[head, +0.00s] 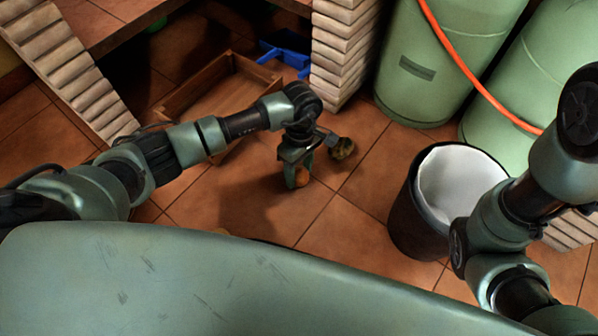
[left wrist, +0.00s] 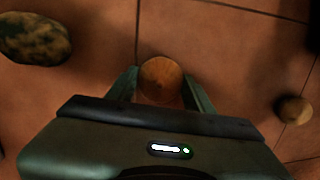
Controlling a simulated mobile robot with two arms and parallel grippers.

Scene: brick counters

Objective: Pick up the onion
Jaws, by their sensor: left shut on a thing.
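The onion (head: 301,177) is round and orange-brown. My left gripper (head: 297,176) points down over the tiled floor and is shut on the onion. In the left wrist view, the onion (left wrist: 161,79) sits between the two green fingers (left wrist: 161,88). I cannot tell whether the onion touches the floor. My right arm shows at the right of the head view, but its gripper is out of sight.
A dark mottled lump (head: 342,148) lies beside the left gripper; it also shows in the left wrist view (left wrist: 35,38). A small round brownish thing (left wrist: 294,109) lies on the other side. A wooden crate (head: 205,95), blue object (head: 288,48), white-lined bin (head: 408,215) and green gas cylinders (head: 430,60) stand around.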

